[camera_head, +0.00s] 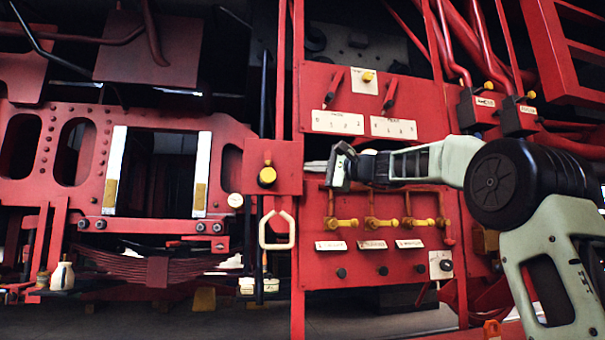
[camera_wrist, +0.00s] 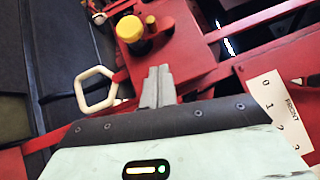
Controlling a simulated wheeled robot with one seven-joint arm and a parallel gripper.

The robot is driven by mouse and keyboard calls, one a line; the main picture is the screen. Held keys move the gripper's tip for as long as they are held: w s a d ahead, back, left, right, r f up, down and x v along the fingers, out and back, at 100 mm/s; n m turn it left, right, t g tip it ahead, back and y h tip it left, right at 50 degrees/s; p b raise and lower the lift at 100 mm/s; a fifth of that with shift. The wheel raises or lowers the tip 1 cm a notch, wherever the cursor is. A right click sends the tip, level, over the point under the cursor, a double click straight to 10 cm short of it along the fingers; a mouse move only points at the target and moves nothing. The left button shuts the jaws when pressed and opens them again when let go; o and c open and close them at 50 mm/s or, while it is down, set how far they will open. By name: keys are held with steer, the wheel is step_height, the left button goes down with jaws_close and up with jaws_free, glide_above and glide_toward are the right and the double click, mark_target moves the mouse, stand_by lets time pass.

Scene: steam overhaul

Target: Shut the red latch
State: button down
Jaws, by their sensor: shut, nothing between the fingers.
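My gripper (camera_head: 314,166) is shut and empty, its fingertips pointing left at the right edge of a red plate (camera_head: 288,184). In the wrist view the closed fingers (camera_wrist: 157,75) lie over the red plate (camera_wrist: 185,50); I cannot tell whether they touch it. A yellow knob (camera_head: 267,176) sits on the plate, and a cream-white loop handle (camera_head: 277,230) hangs below it. In the wrist view the yellow knob (camera_wrist: 131,29) is up and left of the fingers, and the loop handle (camera_wrist: 96,90) is to their left. No part is clearly marked as the red latch.
Right of the plate, a red panel (camera_head: 360,150) carries two red levers (camera_head: 333,88), white label strips (camera_head: 338,122) and several yellow taps (camera_head: 341,223). A red frame (camera_head: 85,120) with two pale upright bars (camera_head: 115,170) stands at left. My arm spans the panel's right side.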

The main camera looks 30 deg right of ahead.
steer(key=shift+b+v, duration=0.35)
steer(key=shift+v, duration=1.8)
steer(key=shift+r, duration=0.1)
